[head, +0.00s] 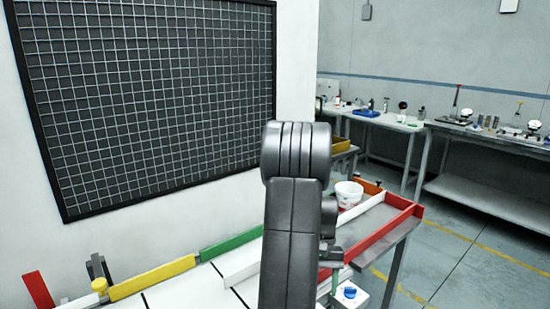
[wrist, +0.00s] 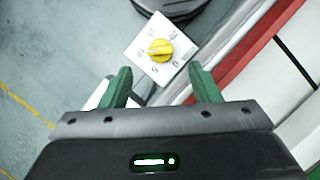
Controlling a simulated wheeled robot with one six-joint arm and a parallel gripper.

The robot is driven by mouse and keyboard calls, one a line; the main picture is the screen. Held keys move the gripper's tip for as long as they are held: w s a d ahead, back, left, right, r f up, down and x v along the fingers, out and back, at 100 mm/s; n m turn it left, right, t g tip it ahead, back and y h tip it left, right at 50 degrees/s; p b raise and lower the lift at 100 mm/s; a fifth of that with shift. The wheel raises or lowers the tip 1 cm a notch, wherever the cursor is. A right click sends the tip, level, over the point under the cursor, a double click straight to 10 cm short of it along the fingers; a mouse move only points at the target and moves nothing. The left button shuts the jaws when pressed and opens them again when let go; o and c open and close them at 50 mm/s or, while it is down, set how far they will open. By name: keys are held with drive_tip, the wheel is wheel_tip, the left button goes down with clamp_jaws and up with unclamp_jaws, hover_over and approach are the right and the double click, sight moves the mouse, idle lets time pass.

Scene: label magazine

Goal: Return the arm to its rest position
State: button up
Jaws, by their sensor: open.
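My gripper (wrist: 160,87) shows in the wrist view with its two green fingers spread apart and nothing held between them. Beyond the fingertips is a white square plate with a yellow knob (wrist: 160,50) and dark markings around it. The fingers look apart from the knob. In the head view my arm stands upright in the middle of the picture, and it hides part of the table behind it. The gripper's fingertips cannot be made out clearly there.
A table has a raised red rim (head: 385,238) on its right, with a white tub (head: 348,194) standing on it. A blue knob (head: 350,292) is on a white block near the front. A black grid board (head: 150,95) hangs at left. Open floor (head: 465,255) lies at right.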

drive_tip(key=x, duration=0.6)
drive_tip(key=shift+s+f, duration=0.2)
drive_tip(key=shift+f, duration=0.1)
drive_tip(key=shift+w+r, duration=0.1)
